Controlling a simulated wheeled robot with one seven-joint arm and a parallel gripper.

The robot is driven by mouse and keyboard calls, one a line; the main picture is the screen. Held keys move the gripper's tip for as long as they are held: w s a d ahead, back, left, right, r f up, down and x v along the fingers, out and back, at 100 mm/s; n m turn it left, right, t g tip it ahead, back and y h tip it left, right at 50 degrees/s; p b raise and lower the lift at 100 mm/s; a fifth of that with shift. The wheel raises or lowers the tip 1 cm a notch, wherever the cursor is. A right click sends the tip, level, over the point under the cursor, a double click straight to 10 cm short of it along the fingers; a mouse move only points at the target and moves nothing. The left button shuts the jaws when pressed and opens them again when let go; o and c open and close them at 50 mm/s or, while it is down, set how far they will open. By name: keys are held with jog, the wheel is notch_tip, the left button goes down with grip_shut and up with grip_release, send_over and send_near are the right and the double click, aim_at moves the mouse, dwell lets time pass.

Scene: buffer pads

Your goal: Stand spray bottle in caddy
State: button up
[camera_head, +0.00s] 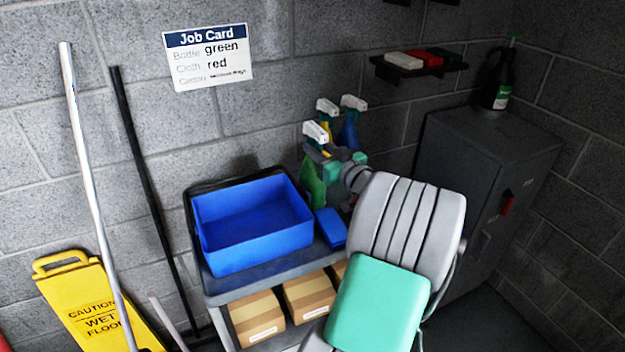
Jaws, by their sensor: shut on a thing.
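A green spray bottle (313,186) with a white trigger head is upright at the back right of the cart. My gripper (318,154) is at its neck, shut on it; the fingers are small and partly hidden by the bottle. I cannot tell whether its base touches the cart top. The blue caddy (265,259), an open bin, sits on the cart to the left of the bottle and looks empty. Two more spray bottles, a yellow one (326,131) and a blue one (349,132), stand behind my gripper, their lower parts hidden.
A blue block-like item (331,228) lies between caddy and my arm. Cartons (257,318) fill the cart's lower shelf. A job card (208,57) reads bottle green, cloth red. A grey cabinet (475,150) stands right; poles and a yellow wet-floor sign (88,300) stand left.

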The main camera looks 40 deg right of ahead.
grip_shut()
dwell(0.6)
jog(key=shift+r, duration=0.1)
jog(key=shift+r, duration=0.1)
